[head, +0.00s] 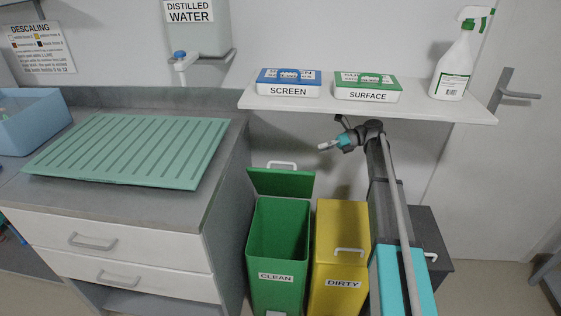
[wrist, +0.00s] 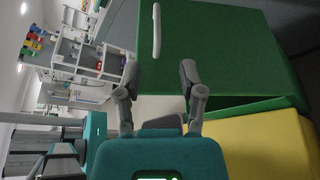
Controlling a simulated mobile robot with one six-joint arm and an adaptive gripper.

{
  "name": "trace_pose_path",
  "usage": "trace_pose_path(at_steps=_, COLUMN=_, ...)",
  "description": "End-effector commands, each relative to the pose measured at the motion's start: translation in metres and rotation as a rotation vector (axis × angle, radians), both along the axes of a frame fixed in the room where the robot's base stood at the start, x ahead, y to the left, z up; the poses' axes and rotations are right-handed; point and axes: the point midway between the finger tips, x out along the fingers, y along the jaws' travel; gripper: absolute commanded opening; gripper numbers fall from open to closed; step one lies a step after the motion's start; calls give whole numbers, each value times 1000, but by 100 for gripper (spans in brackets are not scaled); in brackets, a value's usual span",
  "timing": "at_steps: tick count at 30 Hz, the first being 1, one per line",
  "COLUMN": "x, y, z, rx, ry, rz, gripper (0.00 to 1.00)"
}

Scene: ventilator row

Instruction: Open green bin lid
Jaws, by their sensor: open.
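The green bin (head: 277,275), labelled CLEAN, stands on the floor with its mouth uncovered. Its green lid (head: 281,183) is tilted up at the back, with a white handle (head: 282,163) along the top edge. The lid and its handle (wrist: 157,30) also show in the wrist view, the handle ahead of my fingertips. My gripper (head: 326,146) is open and empty, to the right of the lid and slightly above it, apart from the handle. In the wrist view my gripper (wrist: 160,75) has its fingers spread with nothing between them.
A closed yellow bin (head: 340,260), labelled DIRTY, stands right of the green one, below my arm. A shelf (head: 415,108) above carries two labelled boxes and a spray bottle (head: 458,62). A drawer counter (head: 105,245) stands left of the bins. A grey bin (head: 428,245) is partly behind my arm.

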Motion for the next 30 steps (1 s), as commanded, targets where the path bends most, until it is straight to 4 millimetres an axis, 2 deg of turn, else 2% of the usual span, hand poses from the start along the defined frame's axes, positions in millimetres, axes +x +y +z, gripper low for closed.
trace_pose_path(at_steps=11, x=-7, y=26, z=-7, rx=0, ry=-2, rz=6, gripper=51)
trace_pose_path(at_steps=30, x=-32, y=113, z=-30, rx=-1, ry=-1, rz=8, gripper=51)
